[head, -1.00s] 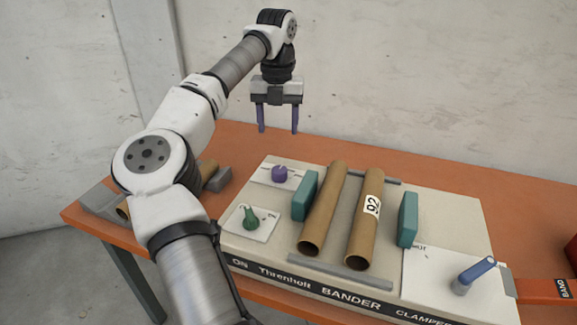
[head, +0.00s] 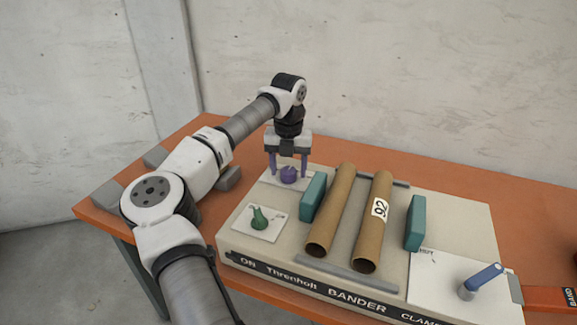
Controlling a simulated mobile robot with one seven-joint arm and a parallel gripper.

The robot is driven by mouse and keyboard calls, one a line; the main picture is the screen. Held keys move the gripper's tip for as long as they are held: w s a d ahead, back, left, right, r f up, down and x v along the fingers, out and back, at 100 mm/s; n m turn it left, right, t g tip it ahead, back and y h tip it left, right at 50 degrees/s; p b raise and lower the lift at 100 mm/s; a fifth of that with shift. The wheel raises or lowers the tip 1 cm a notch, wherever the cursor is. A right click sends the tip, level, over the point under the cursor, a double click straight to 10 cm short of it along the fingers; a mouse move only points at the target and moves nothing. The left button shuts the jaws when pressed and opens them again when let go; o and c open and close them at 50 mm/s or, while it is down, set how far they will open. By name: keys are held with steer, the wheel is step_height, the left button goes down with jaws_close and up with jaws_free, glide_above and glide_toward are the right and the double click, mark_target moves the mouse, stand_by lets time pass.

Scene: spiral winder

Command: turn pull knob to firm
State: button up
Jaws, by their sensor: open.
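A purple round knob (head: 289,174) sits on a small white label plate (head: 270,182) at the back left of the beige machine; the print on the plate is too small to read. I cannot tell for sure which knob is the pull knob. A green pointer knob (head: 258,218) sits on a second white plate in front of it. My gripper (head: 288,170) points down at the purple knob, open, with one purple finger on the left and one on the right of the knob. I see no clear contact between the fingers and the knob.
Two cardboard tubes (head: 331,210) lie on the machine between teal blocks (head: 313,196). A blue lever (head: 483,277) stands at the front right. Grey blocks (head: 157,157) rest on the orange table (head: 430,168) at the left. The wall is behind the table.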

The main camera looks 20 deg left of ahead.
steer(key=c, duration=1)
steer(key=m+p, duration=0.1)
steer(key=m, duration=0.4)
steer(key=shift+r+p, duration=0.15)
steer(key=shift+p, duration=0.15)
steer(key=m+p, duration=0.1)
steer(key=m, duration=0.5)
steer(key=shift+m, duration=0.4)
steer(key=shift+w, duration=0.1)
steer(key=o, duration=1)
